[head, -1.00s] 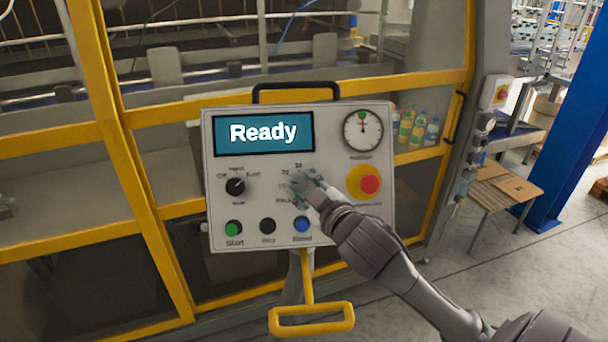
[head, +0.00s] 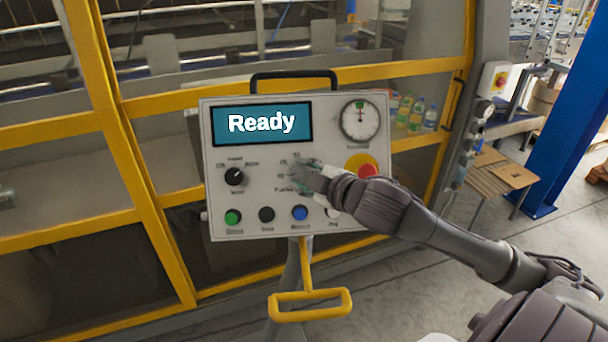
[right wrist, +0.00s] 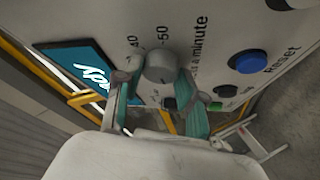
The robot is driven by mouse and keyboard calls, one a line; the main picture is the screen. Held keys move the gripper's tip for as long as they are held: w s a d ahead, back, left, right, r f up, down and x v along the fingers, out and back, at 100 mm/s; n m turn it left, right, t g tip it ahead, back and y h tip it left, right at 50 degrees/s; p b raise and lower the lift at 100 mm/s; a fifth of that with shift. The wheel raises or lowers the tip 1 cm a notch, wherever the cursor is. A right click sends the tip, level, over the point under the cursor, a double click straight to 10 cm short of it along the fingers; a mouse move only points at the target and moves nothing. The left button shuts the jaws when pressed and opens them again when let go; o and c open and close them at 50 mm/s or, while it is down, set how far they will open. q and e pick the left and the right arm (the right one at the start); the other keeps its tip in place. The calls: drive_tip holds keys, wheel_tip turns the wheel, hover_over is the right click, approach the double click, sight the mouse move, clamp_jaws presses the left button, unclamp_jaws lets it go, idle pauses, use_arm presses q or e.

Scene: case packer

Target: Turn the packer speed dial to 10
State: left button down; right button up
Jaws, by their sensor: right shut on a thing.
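The speed dial is a round grey knob (right wrist: 158,68) on the white control panel (head: 222,185). In the right wrist view the numbers 40 and 50 and the word "minute" show beside it. My right gripper (head: 303,178) is at the dial, and its green-padded fingers (right wrist: 160,82) are shut on the knob from both sides. In the head view the gripper hides the knob and part of its scale, so the setting cannot be read. The panel screen (head: 262,124) reads "Ready". My left gripper is not in view.
A red stop button (head: 367,171) is close to my right wrist. A mode switch (head: 234,176) is left of the dial. Green (head: 232,217), black (head: 266,214) and blue (head: 299,212) buttons run below. A gauge (head: 360,120) is at upper right.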

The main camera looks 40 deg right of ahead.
drive_tip(key=o, duration=1.1)
drive_tip(key=shift+w, duration=0.1)
drive_tip(key=shift+o, duration=0.2)
wheel_tip(320, 180, up, 10)
drive_tip(key=shift+f, duration=0.1)
